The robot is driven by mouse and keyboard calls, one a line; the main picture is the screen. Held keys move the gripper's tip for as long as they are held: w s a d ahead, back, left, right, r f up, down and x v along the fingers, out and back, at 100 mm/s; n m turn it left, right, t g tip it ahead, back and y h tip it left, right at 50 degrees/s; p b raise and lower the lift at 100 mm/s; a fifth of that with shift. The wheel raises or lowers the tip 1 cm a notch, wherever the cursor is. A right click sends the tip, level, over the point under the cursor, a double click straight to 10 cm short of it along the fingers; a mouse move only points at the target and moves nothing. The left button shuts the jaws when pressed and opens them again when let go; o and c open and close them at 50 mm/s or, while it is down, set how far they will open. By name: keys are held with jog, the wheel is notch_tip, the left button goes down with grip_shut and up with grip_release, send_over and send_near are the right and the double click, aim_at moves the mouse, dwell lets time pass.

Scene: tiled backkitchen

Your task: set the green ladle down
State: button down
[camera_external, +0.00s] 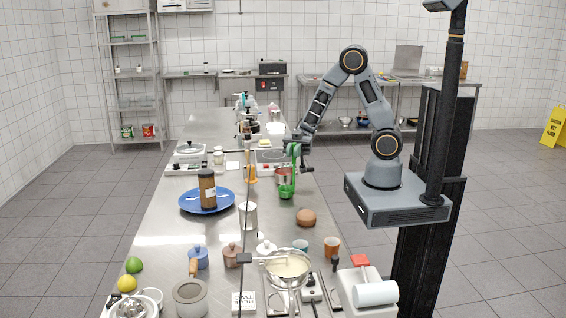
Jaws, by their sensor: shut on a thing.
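The green ladle (287,192) hangs down from my gripper (295,149) over the right side of the long steel counter (225,178). My gripper is shut on the upper part of its handle. The lower green part is beside or in front of a reddish metal pot (284,174). I cannot tell whether the ladle touches the pot or the counter.
A blue plate (188,206) with a brown jar (207,188) is to the left. A white canister (248,215) and a brown bun-like thing (306,217) are nearer the camera. Bare counter shows between the plate and the ladle. Cookware crowds the near end.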

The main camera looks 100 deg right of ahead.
jog(key=shift+f, duration=0.1)
jog(key=shift+f, duration=0.15)
jog(key=c, duration=1.1)
grip_release()
